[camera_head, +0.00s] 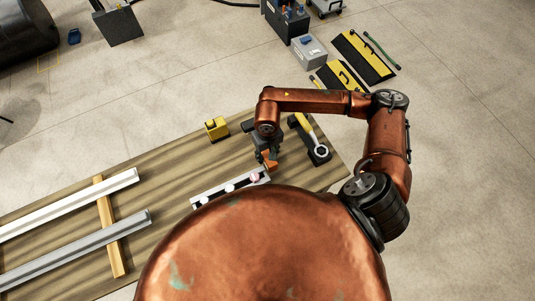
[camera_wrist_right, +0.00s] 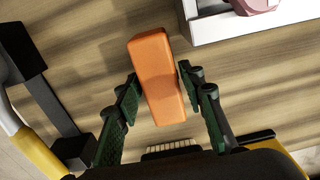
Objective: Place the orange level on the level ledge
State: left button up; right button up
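The orange level (camera_wrist_right: 156,70) is a small block with rounded edges, between the fingers of my right gripper (camera_wrist_right: 158,80) in the right wrist view. Both green-padded fingers appear to touch its sides. In the head view my right gripper (camera_head: 266,154) is low over the wooden board, and the level (camera_head: 269,160) shows partly beneath it. A long pale tray (camera_head: 209,197) lies just left of and below the gripper, holding round white and pink pieces. I cannot tell for sure which part is the level ledge. My left gripper is not in view.
On the wooden board (camera_head: 160,165) are a yellow block (camera_head: 216,129), a dark tool with a ring and yellow handle (camera_head: 314,145), and metal rails (camera_head: 80,248) across a wooden strip (camera_head: 108,225). Black-and-yellow panels (camera_head: 362,57) and a grey box (camera_head: 309,51) stand on the floor behind.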

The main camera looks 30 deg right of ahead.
jog(key=shift+o, duration=0.9)
